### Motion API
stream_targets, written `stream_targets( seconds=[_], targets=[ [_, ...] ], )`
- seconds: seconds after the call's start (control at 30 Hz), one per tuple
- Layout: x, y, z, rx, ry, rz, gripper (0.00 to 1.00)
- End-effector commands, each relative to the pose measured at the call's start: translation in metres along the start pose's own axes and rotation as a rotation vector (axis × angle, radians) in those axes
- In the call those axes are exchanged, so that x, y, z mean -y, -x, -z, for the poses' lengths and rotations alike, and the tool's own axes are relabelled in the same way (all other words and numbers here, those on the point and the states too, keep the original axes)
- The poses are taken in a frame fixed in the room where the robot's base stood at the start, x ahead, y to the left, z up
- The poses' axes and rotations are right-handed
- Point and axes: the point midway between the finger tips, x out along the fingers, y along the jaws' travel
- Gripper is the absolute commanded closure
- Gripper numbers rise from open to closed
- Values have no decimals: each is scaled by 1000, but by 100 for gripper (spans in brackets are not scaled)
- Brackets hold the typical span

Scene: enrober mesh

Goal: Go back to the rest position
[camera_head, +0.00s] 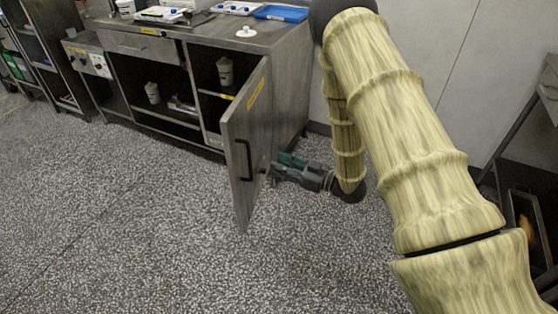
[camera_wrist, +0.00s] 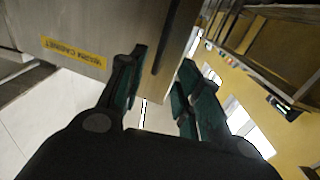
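My gripper (camera_head: 283,170) is low beside the right edge of the open cabinet door (camera_head: 235,135) in the head view. In the wrist view my gripper (camera_wrist: 163,62) has its two dark green fingers apart, with nothing clasped between them. The door panel (camera_wrist: 105,25) with its yellow label and a dark bar handle (camera_wrist: 178,35) lies just beyond the fingertips. The handle (camera_head: 247,160) also shows on the door in the head view. I cannot tell whether a finger touches the door.
The steel cabinet (camera_head: 290,70) stands behind the door, with a cup (camera_head: 225,72) on an inner shelf. Trays, including a blue tray (camera_head: 281,13), lie on its top. A dark stand (camera_head: 525,190) is at the right. The speckled floor at left is clear.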

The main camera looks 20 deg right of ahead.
Motion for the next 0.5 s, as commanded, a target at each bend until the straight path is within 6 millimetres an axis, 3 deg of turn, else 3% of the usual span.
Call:
stream_targets(
  seconds=[0.27,0.37,0.5],
  targets=[
    [3,1,-10,27,-10,-21,66],
    [9,6,-37,110,-40,-87,66],
    [30,30,-102,325,-120,-233,66]
  ],
)
